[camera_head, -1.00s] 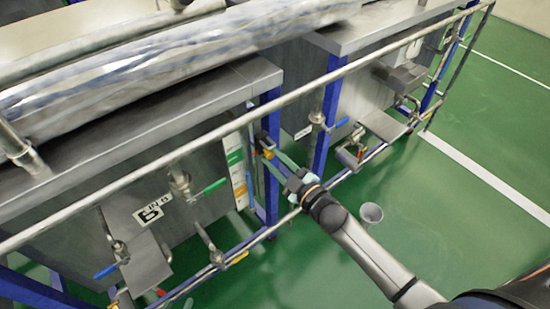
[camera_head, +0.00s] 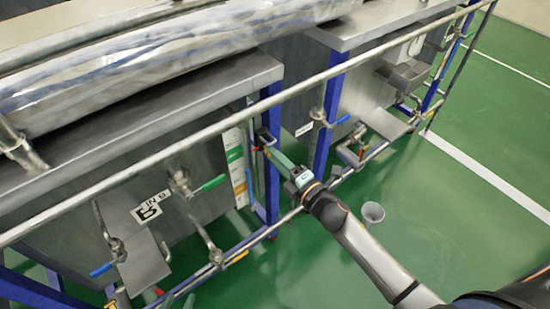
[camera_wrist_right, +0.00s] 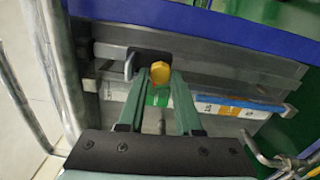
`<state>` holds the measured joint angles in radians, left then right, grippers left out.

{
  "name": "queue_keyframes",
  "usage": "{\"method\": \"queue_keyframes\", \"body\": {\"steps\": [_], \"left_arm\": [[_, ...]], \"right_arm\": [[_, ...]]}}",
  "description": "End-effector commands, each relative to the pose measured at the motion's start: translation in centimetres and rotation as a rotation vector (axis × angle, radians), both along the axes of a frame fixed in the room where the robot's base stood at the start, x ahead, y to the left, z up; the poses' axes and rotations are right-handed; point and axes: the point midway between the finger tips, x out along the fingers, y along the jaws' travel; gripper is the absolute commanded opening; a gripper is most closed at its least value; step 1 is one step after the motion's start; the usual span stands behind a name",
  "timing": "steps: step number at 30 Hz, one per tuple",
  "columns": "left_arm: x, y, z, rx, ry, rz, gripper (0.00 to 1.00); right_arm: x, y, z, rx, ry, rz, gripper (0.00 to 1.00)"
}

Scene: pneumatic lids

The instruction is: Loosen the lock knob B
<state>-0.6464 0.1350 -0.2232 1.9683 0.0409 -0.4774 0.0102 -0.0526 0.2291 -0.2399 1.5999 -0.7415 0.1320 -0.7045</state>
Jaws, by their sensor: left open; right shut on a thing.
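The knob is hidden in the head view. A card on the left tank (camera_head: 152,206) reads "IN B". My left gripper is not in view.
A long pipe rail (camera_head: 190,140) crosses in front of the tanks. A green-handled valve (camera_head: 213,183) and a blue-handled valve (camera_head: 103,269) are left of my right gripper.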

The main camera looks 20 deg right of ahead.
Motion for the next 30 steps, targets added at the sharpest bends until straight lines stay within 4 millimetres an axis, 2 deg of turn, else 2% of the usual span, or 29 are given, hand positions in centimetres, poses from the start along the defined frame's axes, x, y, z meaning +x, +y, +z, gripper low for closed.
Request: {"method": "queue_keyframes", "body": {"steps": [6,15,30], "left_arm": [[0.05,-0.65,-0.38,-0.01,-0.003,-0.011,0.5],[-0.02,-0.94,-0.99,-0.009,0.008,-0.02,0.5],[0.34,-0.99,-0.78,-0.01,-0.001,-0.022,0.5]], "right_arm": [[0.01,0.0,-0.13,-0.177,-0.066,0.0,0.0],[0.02,-0.07,-0.13,-0.35,-0.128,0.0,0.0],[0.03,-0.04,-0.07,-0.433,-0.158,0.0,0.0]]}}
